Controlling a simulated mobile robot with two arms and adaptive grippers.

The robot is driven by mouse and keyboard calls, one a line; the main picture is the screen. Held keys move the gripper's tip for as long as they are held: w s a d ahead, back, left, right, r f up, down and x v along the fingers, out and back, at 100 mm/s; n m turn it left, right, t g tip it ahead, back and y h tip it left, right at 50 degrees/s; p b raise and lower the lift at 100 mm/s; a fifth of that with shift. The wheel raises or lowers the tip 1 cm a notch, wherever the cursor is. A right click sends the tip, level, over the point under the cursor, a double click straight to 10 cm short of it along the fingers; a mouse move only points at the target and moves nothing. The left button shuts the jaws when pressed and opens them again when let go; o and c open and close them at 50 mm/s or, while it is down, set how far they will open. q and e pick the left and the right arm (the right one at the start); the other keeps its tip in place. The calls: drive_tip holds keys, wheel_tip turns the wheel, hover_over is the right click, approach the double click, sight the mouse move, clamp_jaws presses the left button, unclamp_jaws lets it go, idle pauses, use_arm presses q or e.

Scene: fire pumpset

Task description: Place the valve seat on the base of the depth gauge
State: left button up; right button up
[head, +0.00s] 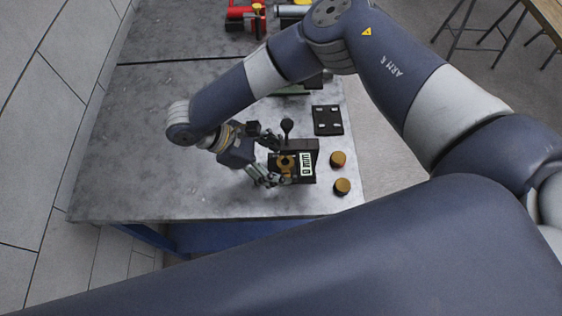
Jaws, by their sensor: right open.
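The depth gauge (307,162) stands near the table's front right, a dark device with a light display panel and a round black dial on top. A bronze ring-like part, which looks like the valve seat (286,164), shows at the gauge's base, left of the display. It seems to rest on the base, but contact is too small to tell. My right gripper (276,160) comes from the left, with its fingers open on either side of the bronze part. Whether the fingers touch it is unclear. My left gripper is not in view.
Two bronze-topped round parts, one behind (338,159) and one in front (342,186), stand right of the gauge near the table edge. A black plate (327,120) lies behind. Red equipment (245,14) stands at the back. The grey table (130,150) is clear at left.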

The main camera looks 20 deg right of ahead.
drive_tip(key=b+v, duration=0.2)
drive_tip(key=v, duration=0.8)
drive_tip(key=shift+a+r, duration=0.2)
drive_tip(key=shift+a, duration=0.05)
